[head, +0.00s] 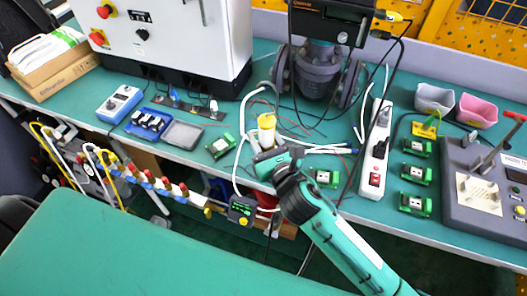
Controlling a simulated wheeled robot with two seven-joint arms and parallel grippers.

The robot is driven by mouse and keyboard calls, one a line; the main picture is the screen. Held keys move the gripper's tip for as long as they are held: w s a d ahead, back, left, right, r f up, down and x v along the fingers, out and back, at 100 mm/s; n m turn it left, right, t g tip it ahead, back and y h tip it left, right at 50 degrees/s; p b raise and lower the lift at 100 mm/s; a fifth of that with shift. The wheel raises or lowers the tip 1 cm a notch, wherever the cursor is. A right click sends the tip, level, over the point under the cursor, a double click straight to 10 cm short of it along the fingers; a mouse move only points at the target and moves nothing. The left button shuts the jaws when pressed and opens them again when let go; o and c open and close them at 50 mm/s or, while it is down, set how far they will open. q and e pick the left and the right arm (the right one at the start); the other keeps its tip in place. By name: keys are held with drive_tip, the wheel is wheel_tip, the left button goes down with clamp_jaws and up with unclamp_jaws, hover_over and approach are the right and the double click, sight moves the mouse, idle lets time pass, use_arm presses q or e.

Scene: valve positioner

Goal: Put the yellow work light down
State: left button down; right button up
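The yellow work light (266,123) is a small pale-yellow cylinder with a brighter yellow top, upright near the front edge of the green bench, in the middle of the head view. My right gripper (264,148) comes in from the lower right and appears shut on its lower part. The gripper hides the light's lower end, so I cannot tell whether it touches the bench. My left gripper is not in view.
White cables and a small green module (220,145) lie close by. A white power strip (376,150) and a grey control box (487,190) are to the right. A grey valve (318,72) stands behind. A grey tray (183,134) lies left.

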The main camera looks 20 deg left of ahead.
wheel_tip(320, 180, down, 2)
drive_tip(key=shift+f, duration=0.1)
wheel_tip(320, 180, down, 3)
drive_tip(key=shift+f+b, duration=0.1)
drive_tip(key=shift+b, duration=0.35)
drive_tip(key=shift+f, duration=0.4)
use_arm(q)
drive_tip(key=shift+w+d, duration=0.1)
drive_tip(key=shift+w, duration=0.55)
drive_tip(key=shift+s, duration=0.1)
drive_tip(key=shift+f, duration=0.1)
use_arm(e)
drive_tip(key=shift+f, duration=0.2)
drive_tip(key=o, duration=1)
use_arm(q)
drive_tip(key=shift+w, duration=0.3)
use_arm(e)
drive_tip(key=shift+o, duration=0.6)
